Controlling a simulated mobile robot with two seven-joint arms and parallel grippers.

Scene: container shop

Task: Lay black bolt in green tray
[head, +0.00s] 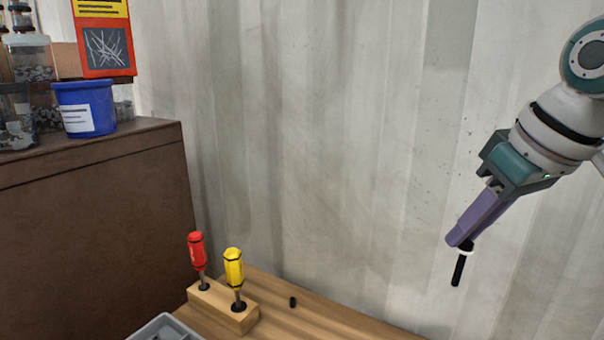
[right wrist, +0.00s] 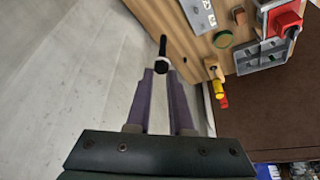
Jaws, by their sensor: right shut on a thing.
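My right gripper (head: 460,241), with purple fingers, is shut on a black bolt (head: 458,271) high at the right, in front of the pale wall. The bolt hangs down, slightly tilted, with a white band near the fingertips. In the right wrist view, the bolt (right wrist: 162,47) sticks out past the fingertips (right wrist: 161,71), its shaft appearing against the table edge. No green tray shows in the head view. My left gripper is not in view.
A wooden block (head: 222,305) holds a red screwdriver (head: 196,250) and a yellow screwdriver (head: 233,268). A small black piece (head: 293,301) stands right of it on the table (head: 330,322). A grey tray (head: 165,328) is at the bottom. A brown cabinet (head: 90,220) stands left.

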